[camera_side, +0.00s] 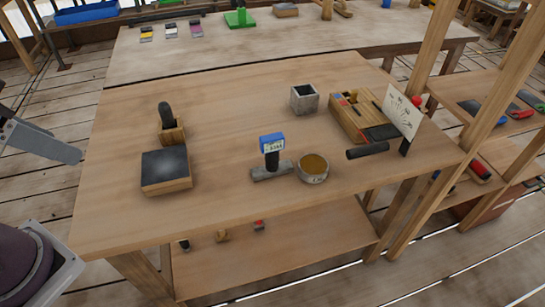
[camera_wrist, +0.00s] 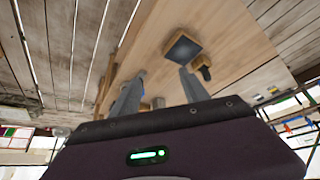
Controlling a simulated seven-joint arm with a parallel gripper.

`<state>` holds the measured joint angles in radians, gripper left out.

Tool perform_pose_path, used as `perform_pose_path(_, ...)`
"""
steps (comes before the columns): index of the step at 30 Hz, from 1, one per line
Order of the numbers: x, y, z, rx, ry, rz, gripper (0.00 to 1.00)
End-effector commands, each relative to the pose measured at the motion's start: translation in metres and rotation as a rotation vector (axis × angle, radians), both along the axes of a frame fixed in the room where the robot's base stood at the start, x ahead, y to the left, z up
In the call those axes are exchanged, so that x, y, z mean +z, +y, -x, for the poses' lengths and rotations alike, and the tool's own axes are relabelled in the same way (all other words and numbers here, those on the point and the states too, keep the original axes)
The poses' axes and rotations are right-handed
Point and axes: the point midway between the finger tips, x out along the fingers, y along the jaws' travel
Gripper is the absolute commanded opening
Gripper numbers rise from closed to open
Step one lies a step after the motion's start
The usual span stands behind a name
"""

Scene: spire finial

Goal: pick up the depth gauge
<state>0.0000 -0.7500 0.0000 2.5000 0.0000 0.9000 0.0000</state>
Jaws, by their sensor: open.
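The depth gauge (camera_side: 272,150) stands upright on the workbench in the side view, near the middle of the front half. It has a blue-framed digital display on top, a dark stem and a flat grey base. My gripper (camera_wrist: 161,72) shows in the wrist view with its two grey fingers spread apart and nothing between them. It is well away from the gauge, off the bench's left side. In the wrist view a small bit of blue shows beside the left finger; I cannot tell whether it is the gauge.
A round tin (camera_side: 313,168) stands close right of the gauge. A dark-topped block (camera_side: 166,170) and a wooden holder (camera_side: 171,130) are at left. A grey box (camera_side: 304,98), a wooden tray (camera_side: 358,115) and an upright card (camera_side: 402,113) stand right. The bench's front left is clear.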

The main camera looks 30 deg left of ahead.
Motion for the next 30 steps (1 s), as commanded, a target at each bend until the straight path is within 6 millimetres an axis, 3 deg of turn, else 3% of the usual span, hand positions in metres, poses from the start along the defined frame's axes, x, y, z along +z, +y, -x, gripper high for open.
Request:
perform_pose_path(8,0.000,0.000,0.000,0.000,0.000,0.000,0.49)
perform_pose_path(11,0.004,-0.002,-0.014,-0.028,0.012,-0.020,0.49)
perform_pose_path(14,0.010,-0.009,-0.061,-0.127,0.045,-0.076,0.49)
perform_pose_path(17,0.002,-0.028,-0.131,-0.285,0.079,-0.127,0.49)
perform_pose_path(21,-0.041,-0.062,-0.223,-0.505,0.109,-0.133,0.49)
perform_pose_path(24,-0.085,-0.088,-0.273,-0.629,0.111,-0.103,0.49)
perform_pose_path(27,-0.123,-0.107,-0.305,-0.706,0.104,-0.067,0.49)
perform_pose_path(30,-0.145,-0.118,-0.320,-0.746,0.095,-0.045,0.49)
